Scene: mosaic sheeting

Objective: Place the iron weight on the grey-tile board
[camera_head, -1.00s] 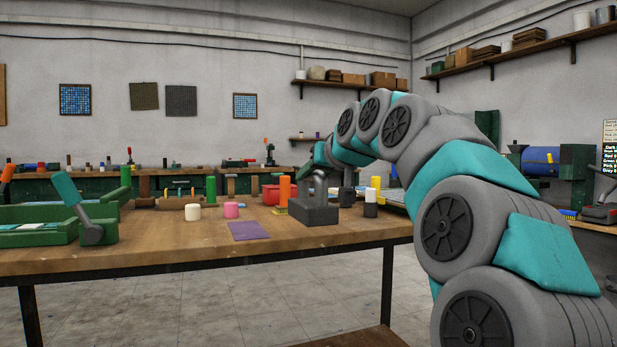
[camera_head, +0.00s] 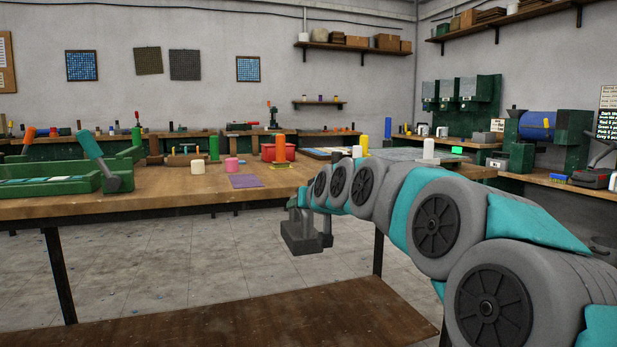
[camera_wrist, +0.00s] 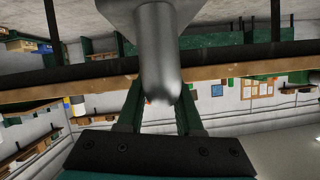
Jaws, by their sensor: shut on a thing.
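The iron weight (camera_head: 304,236) is a dark grey block with a handle. It hangs from my gripper (camera_head: 305,204) in front of the table's near edge, lower than the tabletop, over the floor. In the wrist view my gripper (camera_wrist: 160,98) is shut on the weight's grey handle (camera_wrist: 160,50). A flat grey surface (camera_head: 405,154) lies at the table's right end, partly behind my arm; it may be the grey-tile board, but I cannot make out tiles.
The wooden table (camera_head: 130,200) holds a purple sheet (camera_head: 245,181), a pink cylinder (camera_head: 232,165), a white cylinder (camera_head: 198,167), a red container (camera_head: 277,153) and a green tray (camera_head: 50,191). A yellow cylinder (camera_head: 364,142) and another white one (camera_head: 428,148) stand near the grey surface. A low wooden shelf (camera_head: 250,315) is below.

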